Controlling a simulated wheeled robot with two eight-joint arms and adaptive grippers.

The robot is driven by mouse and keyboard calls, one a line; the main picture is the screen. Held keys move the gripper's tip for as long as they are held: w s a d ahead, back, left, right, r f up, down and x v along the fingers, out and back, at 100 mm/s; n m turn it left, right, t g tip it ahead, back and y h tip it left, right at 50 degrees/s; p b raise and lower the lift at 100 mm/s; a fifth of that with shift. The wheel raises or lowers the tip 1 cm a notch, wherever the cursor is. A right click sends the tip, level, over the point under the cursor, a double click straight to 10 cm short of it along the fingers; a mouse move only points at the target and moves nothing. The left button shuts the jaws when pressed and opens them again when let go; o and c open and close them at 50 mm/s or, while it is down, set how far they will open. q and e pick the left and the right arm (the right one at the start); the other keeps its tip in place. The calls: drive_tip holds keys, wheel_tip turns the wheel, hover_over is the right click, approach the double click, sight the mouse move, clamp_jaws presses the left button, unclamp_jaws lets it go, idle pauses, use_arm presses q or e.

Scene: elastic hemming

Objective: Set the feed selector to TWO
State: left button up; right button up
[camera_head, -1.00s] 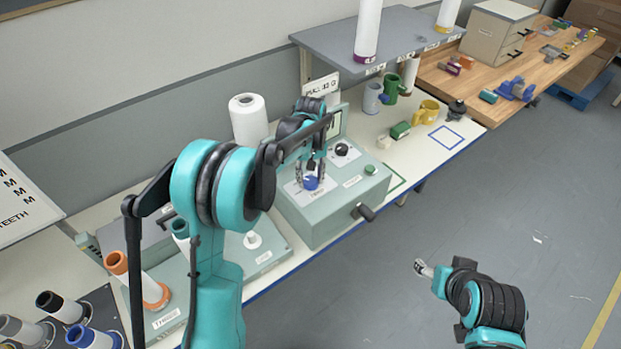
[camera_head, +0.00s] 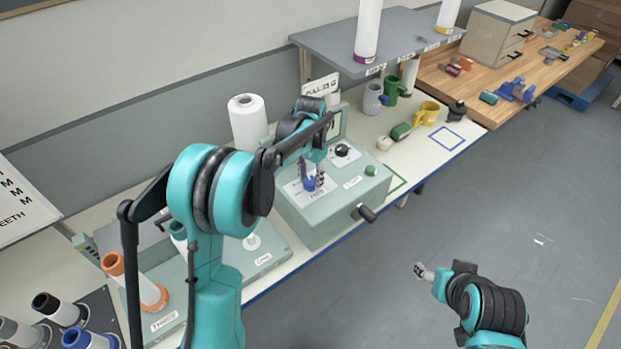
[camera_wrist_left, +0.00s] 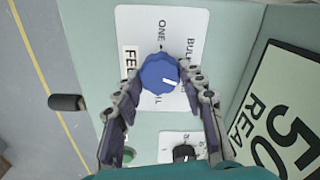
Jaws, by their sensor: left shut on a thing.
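The feed selector is a round blue knob, seen in the head view (camera_head: 309,184) and the left wrist view (camera_wrist_left: 159,72), on a white plate on top of a pale green machine box (camera_head: 318,222). My left gripper (camera_head: 312,181) is over the knob from above, one finger on each side, shut on it. In the left wrist view the knob's short white mark points to the lower right. The plate reads ONE above the knob; other lettering is partly covered by the knob and fingers. My right gripper (camera_head: 424,271) hangs over the floor, its jaws too small to judge.
A black knob (camera_head: 342,150) and a green button (camera_head: 370,170) share the box top. A black-ended crank (camera_head: 366,213) sticks out from its front. A white thread cone (camera_head: 247,122) stands behind. A grey shelf (camera_head: 390,35) overhangs at the back.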

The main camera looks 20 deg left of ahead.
sight(311, 181)
use_arm(q)
drive_tip(key=shift+m, duration=1)
drive_tip(key=o, duration=1.2)
drive_tip(key=shift+c, duration=0.2)
wheel_tip(311, 181, up, 12)
